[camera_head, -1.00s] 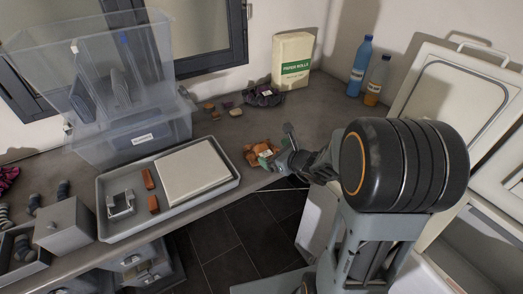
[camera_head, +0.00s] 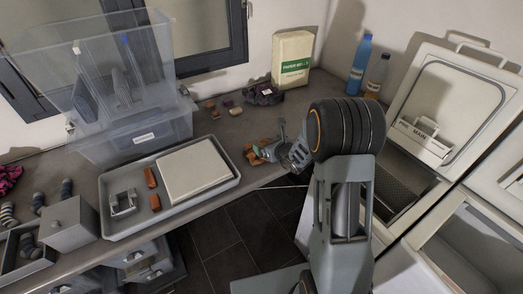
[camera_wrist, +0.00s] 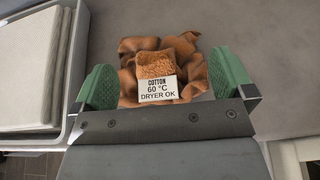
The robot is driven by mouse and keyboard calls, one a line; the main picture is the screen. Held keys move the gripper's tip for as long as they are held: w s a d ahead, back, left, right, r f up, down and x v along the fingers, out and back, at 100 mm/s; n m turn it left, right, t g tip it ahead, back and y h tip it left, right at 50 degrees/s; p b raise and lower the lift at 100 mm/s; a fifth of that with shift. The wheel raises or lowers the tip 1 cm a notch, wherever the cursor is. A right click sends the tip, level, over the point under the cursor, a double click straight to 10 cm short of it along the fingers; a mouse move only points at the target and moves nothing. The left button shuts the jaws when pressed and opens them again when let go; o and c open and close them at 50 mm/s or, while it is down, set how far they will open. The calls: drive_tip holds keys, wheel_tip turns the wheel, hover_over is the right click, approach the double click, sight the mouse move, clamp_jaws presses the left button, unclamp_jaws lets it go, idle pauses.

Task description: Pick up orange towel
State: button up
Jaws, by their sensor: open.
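The orange towel (camera_wrist: 180,50) lies crumpled on the grey counter. It has a white label reading "COTTON 60 °C DRYER OK". In the head view the towel (camera_head: 253,157) is partly hidden by my gripper (camera_head: 271,147). In the wrist view my gripper (camera_wrist: 161,84) is open, with one green finger pad on each side of the towel. The lower part of the towel is hidden behind the gripper's body. I cannot tell whether the pads touch the cloth.
A grey tray (camera_head: 236,181) with a pale slab stands left of the towel. An open toploader (camera_head: 400,185) stands at the right. Counter behind the towel is fairly clear.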

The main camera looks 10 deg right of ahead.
sight(265, 142)
drive_tip(key=shift+p+x, duration=0.65)
drive_tip(key=shift+x, duration=1.55)
drive_tip(key=shift+f, duration=0.1)
drive_tip(key=c, duration=1.1)
